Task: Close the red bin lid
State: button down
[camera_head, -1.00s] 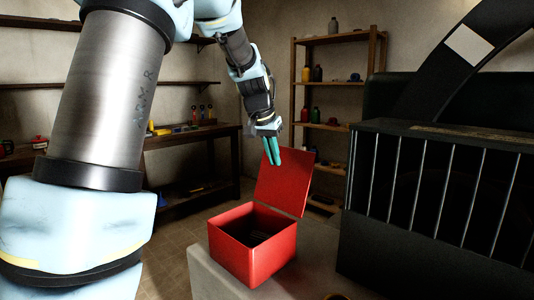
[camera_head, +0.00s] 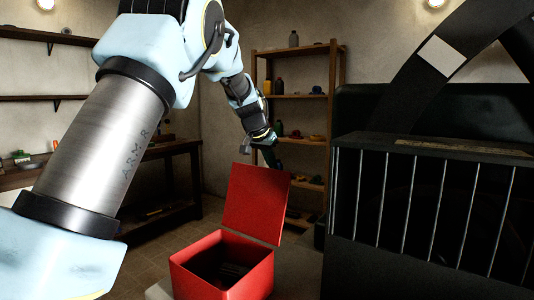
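The red bin (camera_head: 243,279) stands on a pale block in the lower middle of the head view, and its inside is dark. Its red lid (camera_head: 255,203) is hinged at the back edge and stands open, nearly upright. My gripper (camera_head: 271,157) is above and behind the lid.
A dark machine with a barred guard (camera_head: 430,205) and a big wheel fills the right side, close to the bin. A wooden shelf unit (camera_head: 334,110) with bottles stands behind. A dark workbench (camera_head: 165,185) is at the back left. Floor shows left of the bin.

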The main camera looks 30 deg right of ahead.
aim_at(266, 171)
jog(key=shift+s+a+f+p, duration=0.25)
jog(key=shift+s+a+f, duration=0.1)
jog(key=shift+a, duration=0.3)
jog(key=shift+s+a+f+p, duration=0.2)
jog(key=shift+s+a, duration=0.15)
jog(key=shift+a, duration=0.25)
jog(key=shift+a+b, duration=0.2)
jog(key=shift+b, duration=0.3)
